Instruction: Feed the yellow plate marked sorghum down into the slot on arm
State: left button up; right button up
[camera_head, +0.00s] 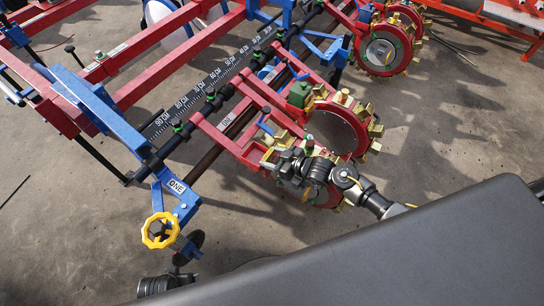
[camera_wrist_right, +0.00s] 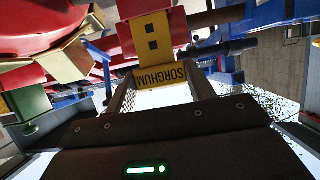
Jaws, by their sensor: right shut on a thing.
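The yellow plate (camera_wrist_right: 162,76) marked SORGHUM is between the fingers of my right gripper (camera_wrist_right: 160,84) in the right wrist view; its lettering appears upside down. I cannot tell whether the plate has entered a slot. In the head view my right gripper (camera_head: 277,162) is at the near end of a red arm (camera_head: 225,139), beside the lower toothed wheel. The gripper largely hides the plate and slot there.
Red wheels with brass-coloured teeth (camera_head: 345,130) stand close to my right gripper. A blue bracket marked ONE (camera_head: 181,190) carries a yellow handwheel (camera_head: 160,231). A ruled black bar (camera_head: 190,97) runs along the red frame. Concrete floor (camera_head: 460,110) is open at right.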

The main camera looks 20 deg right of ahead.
jog(key=shift+f+b, duration=0.8)
jog(key=shift+f, duration=0.4)
jog(key=o, duration=1.1)
jog(key=shift+c, duration=0.2)
jog(key=p+v, duration=0.2)
jog(key=v, duration=0.9)
